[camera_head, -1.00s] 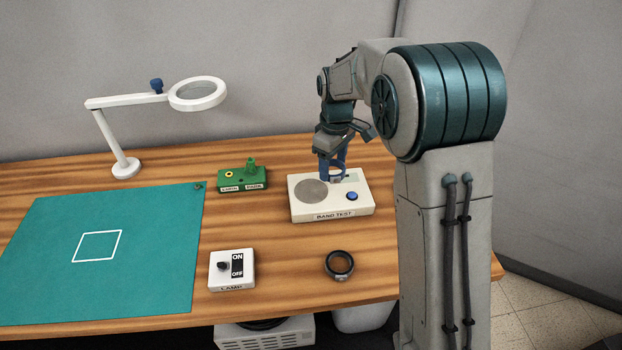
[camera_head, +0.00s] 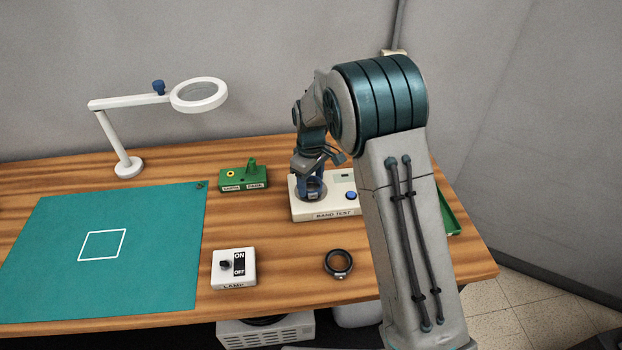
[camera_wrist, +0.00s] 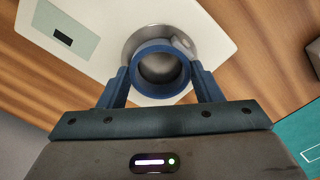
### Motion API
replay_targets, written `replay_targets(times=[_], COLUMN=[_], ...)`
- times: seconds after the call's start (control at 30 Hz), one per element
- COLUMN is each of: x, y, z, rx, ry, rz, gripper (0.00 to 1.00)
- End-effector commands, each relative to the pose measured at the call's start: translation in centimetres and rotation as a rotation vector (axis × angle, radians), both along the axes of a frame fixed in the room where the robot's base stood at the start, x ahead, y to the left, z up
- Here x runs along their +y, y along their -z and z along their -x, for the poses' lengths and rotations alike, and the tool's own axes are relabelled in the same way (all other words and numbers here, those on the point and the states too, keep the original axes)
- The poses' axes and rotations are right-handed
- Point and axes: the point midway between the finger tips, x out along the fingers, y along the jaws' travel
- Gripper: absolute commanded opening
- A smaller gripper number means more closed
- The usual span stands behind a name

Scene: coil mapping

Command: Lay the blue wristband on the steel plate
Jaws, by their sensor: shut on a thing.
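The blue wristband (camera_wrist: 160,49) is between the two fingers of my gripper (camera_wrist: 160,88), which is shut on it. In the wrist view the band's ring covers much of the round steel plate (camera_wrist: 131,44). In the head view my gripper (camera_head: 311,193) and the blue wristband (camera_head: 314,183) are over the left part of the white BAND TEST box (camera_head: 335,214), where the plate lies. The plate is mostly hidden there. I cannot tell whether the band touches it.
A black wristband (camera_head: 338,264) lies in front of the test box. A LAMP switch box (camera_head: 233,268), a green socket block (camera_head: 243,177), a teal mat (camera_head: 150,250) and a magnifier lamp (camera_head: 199,95) stand left. A green tray (camera_head: 450,212) shows partly behind my arm.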

Motion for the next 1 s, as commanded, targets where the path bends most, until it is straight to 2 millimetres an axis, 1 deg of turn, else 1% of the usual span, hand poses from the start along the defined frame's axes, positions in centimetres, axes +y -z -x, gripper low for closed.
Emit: replay_targets(times=[0.1, 0.13, 0.17, 0.2, 0.47, 0.63, 0.77, 1.0], x=[0.0, 0.0, 0.0, 0.0, 0.0, 0.0, 0.0, 0.0], y=[0.5, 0.5, 0.4, 0.4, 0.3, -0.5, -2.8, -8.2], z=[0.0, 0.0, 0.0, 0.0, 0.0, -0.1, -0.1, -0.1], rx=[0.0, 0.0, 0.0, 0.0, 0.0, -0.002, -0.006, -0.005], ry=[0.001, 0.001, 0.001, 0.001, 0.0, 0.0, 0.001, 0.0], rz=[0.0, 0.0, 0.0, 0.0, 0.0, -0.001, -0.002, -0.002], gripper=[0.37, 0.62, 0.7, 0.81, 0.81, 0.81, 0.81, 0.81])
